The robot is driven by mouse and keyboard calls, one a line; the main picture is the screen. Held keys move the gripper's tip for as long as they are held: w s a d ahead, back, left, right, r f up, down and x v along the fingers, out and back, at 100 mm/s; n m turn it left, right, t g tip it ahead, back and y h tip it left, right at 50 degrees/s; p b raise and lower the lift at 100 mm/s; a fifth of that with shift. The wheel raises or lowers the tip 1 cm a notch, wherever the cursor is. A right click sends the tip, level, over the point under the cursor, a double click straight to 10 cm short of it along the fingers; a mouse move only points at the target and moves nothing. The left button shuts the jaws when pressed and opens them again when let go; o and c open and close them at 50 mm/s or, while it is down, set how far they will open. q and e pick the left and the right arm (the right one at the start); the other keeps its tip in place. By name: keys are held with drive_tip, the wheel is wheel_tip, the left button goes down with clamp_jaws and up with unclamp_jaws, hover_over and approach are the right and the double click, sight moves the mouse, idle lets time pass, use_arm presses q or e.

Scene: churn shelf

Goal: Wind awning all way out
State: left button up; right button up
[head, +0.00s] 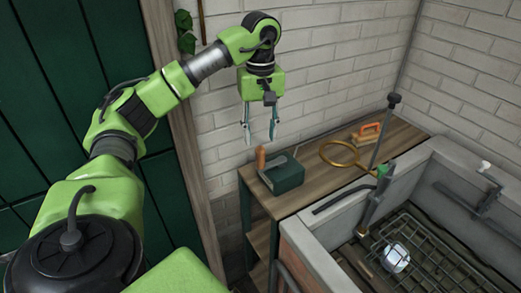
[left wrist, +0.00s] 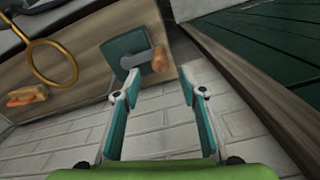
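A dark green crank box (head: 286,177) sits on the wooden shelf top, with a grey crank arm and an upright wooden knob (head: 261,158) at its left side. My left gripper (head: 260,138) hangs above the box, fingers pointing down, open and empty. In the left wrist view the crank box (left wrist: 122,47) and the knob (left wrist: 160,62) lie beyond the open fingertips (left wrist: 158,80); the knob appears between the finger lines, apart from them. The awning is not in view. My right gripper is not in view.
A brass ring (head: 340,150) and an orange-handled brush (head: 368,132) lie on the shelf (head: 310,192) to the right. A stone sink (head: 325,235) with a rack and a white cup (head: 396,257) stands right. A brick wall (head: 330,60) is behind; a green door (head: 45,100) is left.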

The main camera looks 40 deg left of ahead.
sight(260, 148)
use_arm(q)
wheel_tip(260, 148, down, 6)
drive_tip(key=shift+f+p, duration=0.15)
drive_tip(key=shift+p, duration=0.25)
